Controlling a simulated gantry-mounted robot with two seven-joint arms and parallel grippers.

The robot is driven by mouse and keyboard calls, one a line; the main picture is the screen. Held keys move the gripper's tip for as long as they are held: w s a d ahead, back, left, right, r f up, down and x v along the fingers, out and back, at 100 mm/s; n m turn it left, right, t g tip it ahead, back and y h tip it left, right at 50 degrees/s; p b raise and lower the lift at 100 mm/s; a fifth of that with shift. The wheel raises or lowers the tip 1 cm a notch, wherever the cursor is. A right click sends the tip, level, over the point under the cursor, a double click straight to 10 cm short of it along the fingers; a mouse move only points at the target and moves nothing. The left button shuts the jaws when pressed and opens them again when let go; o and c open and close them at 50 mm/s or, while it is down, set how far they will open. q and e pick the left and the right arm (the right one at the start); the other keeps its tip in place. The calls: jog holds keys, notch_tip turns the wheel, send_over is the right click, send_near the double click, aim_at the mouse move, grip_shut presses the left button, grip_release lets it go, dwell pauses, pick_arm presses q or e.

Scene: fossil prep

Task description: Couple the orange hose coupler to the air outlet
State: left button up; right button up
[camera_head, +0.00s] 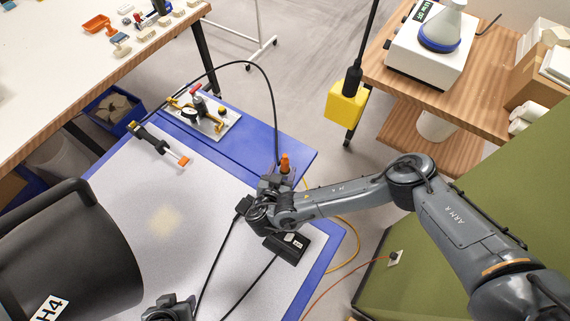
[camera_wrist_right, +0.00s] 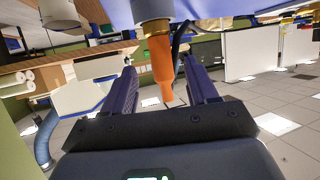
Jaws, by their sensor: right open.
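The orange hose coupler (camera_head: 285,163) stands up at the mat's right side, by the end of an arching black hose (camera_head: 262,75). In the right wrist view the coupler (camera_wrist_right: 161,66) lies between the two fingers of my right gripper (camera_wrist_right: 162,88), below a pale collar. My right gripper (camera_head: 274,184) is open; whether a finger touches the coupler is unclear. A white panel (camera_head: 222,128) with a gauge, red handle and yellow parts stands at the table's back; I cannot make out which fitting is the air outlet. Part of my left gripper (camera_head: 170,308) shows at the bottom edge, its jaws unclear.
A black tool with an orange tip (camera_head: 160,143) lies on the pale mat (camera_head: 130,190). A black box (camera_head: 288,247) with cables sits by my right gripper. A yellow box (camera_head: 346,103) hangs at the back. A large black cylinder (camera_head: 70,260) fills the lower left. The mat's middle is clear.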

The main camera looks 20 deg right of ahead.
aim_at(286, 156)
jog(key=shift+w+r+p+x, duration=0.15)
jog(key=shift+p+x, duration=0.3)
jog(key=shift+x, duration=0.7)
jog(key=shift+w+r+p+x, duration=0.1)
jog(key=shift+r+p+x, duration=0.25)
jog(key=shift+x, duration=0.8)
pick_arm(q)
jog(key=shift+d+r, duration=0.15)
jog(key=shift+r, duration=0.85)
pick_arm(e)
jog(key=shift+w+d+f, duration=0.35)
jog(key=shift+w+f, duration=0.05)
jog(key=shift+f, duration=0.05)
grip_shut()
jog(key=shift+r, duration=0.15)
jog(key=shift+r, duration=0.8)
notch_tip(286, 156, up, 2)
jog(key=shift+s+d+r+b, duration=0.1)
jog(key=shift+d+r+b, duration=0.1)
jog(key=shift+b, duration=0.25)
pick_arm(q)
notch_tip(286, 156, down, 4)
jog(key=shift+r+b, duration=0.2)
jog(key=shift+b, duration=1)
pick_arm(e)
jog(key=s+d+r, duration=0.6)
jog(key=s, duration=0.3)
jog(key=shift+s+r, duration=0.25)
jog(key=shift+r, duration=0.15)
